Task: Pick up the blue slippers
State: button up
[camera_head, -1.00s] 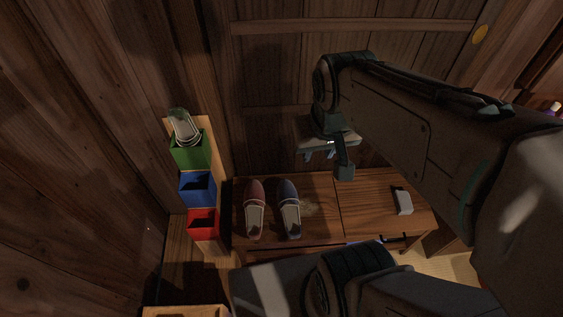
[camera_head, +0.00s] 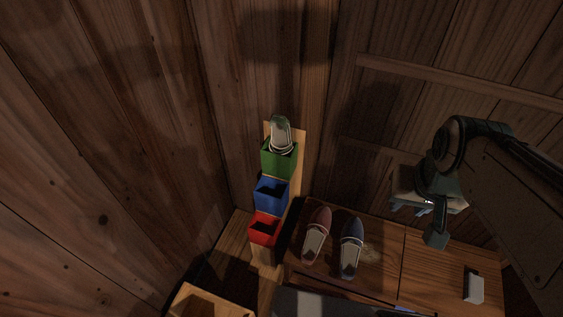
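The blue slippers (camera_head: 351,248) lie on the left part of the wooden cabinet top (camera_head: 384,280), right of a reddish-brown pair (camera_head: 317,236). The blue pair looks like one shape from here; I cannot make out each slipper. My gripper (camera_head: 413,208) is at the right, above the cabinet and apart from the slippers. Its bluish fingertips point down-left. Whether the fingers are open or shut is too small and dark to tell.
A wooden rack at the left of the cabinet carries a green box (camera_head: 279,159) holding a greenish slipper pair (camera_head: 280,133), a blue box (camera_head: 271,195) and a red box (camera_head: 265,229). A white object (camera_head: 474,286) lies on the cabinet's right. Wooden walls close in behind and left.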

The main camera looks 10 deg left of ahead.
aim_at(352, 237)
jog(key=u, duration=1)
jog(key=k, duration=1.25)
jog(key=z, duration=1.1)
jog(key=i, duration=1)
